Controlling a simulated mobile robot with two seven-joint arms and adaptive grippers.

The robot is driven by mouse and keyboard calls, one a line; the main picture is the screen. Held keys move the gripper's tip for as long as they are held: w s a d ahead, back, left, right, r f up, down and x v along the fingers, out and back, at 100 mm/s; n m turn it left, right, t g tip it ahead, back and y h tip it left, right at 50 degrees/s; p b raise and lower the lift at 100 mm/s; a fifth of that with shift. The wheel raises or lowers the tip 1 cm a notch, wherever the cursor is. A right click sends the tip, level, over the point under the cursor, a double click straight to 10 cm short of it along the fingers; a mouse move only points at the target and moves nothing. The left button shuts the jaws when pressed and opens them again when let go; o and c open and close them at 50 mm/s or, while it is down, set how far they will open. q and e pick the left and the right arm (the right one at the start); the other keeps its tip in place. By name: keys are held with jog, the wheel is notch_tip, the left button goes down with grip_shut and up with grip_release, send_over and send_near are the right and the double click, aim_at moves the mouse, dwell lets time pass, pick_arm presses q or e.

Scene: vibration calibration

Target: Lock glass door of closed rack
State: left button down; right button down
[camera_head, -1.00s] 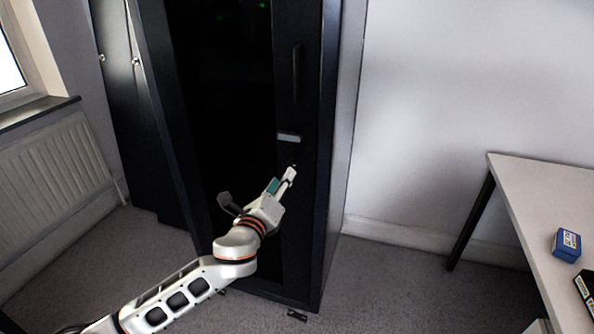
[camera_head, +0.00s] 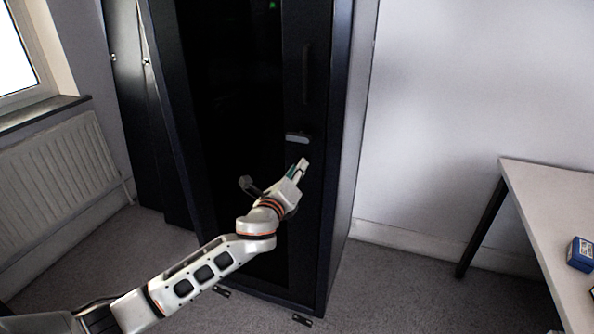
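The tall black rack (camera_head: 343,165) stands in the middle, and its dark glass door (camera_head: 228,100) looks closed. A long vertical handle (camera_head: 306,72) is on the right part of the door. A small light-grey piece, perhaps the lock or latch (camera_head: 297,138), sits below the handle. My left gripper (camera_head: 300,168) is just below this grey piece, in front of the door frame. Its fingers point up and right. I cannot tell whether it touches the door or whether the fingers hold anything. My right gripper is not in view.
A white table (camera_head: 535,195) stands at the right with a blue box (camera_head: 580,254) on it. A radiator (camera_head: 65,180) is under the window at the left. Grey carpet (camera_head: 390,290) between the rack and the table is clear.

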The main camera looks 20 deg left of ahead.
pick_arm(q)
jog(key=shift+n, duration=0.4)
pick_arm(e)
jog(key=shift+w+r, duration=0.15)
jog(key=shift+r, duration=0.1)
pick_arm(q)
jog(key=n+p, duration=0.6)
jog(key=n, duration=1.1)
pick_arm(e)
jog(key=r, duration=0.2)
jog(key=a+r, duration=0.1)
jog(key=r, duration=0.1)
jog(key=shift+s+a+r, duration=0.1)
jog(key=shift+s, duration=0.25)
pick_arm(q)
jog(key=shift+p, duration=0.3)
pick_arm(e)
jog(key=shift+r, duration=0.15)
pick_arm(q)
jog(key=shift+f, duration=0.1)
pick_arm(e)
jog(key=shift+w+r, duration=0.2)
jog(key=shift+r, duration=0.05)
